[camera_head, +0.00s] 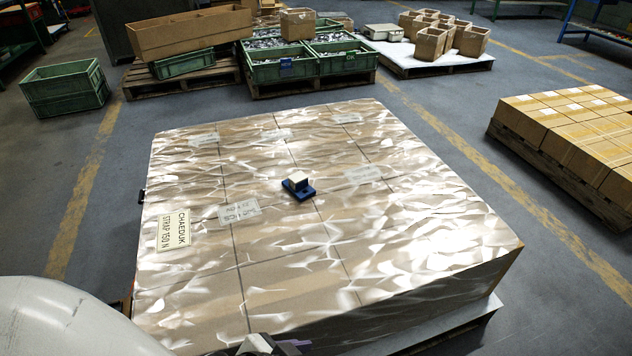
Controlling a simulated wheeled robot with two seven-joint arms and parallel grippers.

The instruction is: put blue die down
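The blue die (303,194) lies near the middle of the top of a large plastic-wrapped stack of boxes (200,290). It has a flat blue base and a pale beige block on top. No gripper touches it. At the bottom edge, a small dark and light metal part of what looks like my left gripper (262,347) shows, well in front of the die and cut off by the frame. Its fingers cannot be made out. My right gripper is not in view.
The wrapped top around the die is clear apart from flat labels, one reading CHAEDUK (174,230). Green crates (64,90) and a pallet of green bins (282,72) stand behind. A pallet of cartons (575,125) stands at the right. Grey floor lies between.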

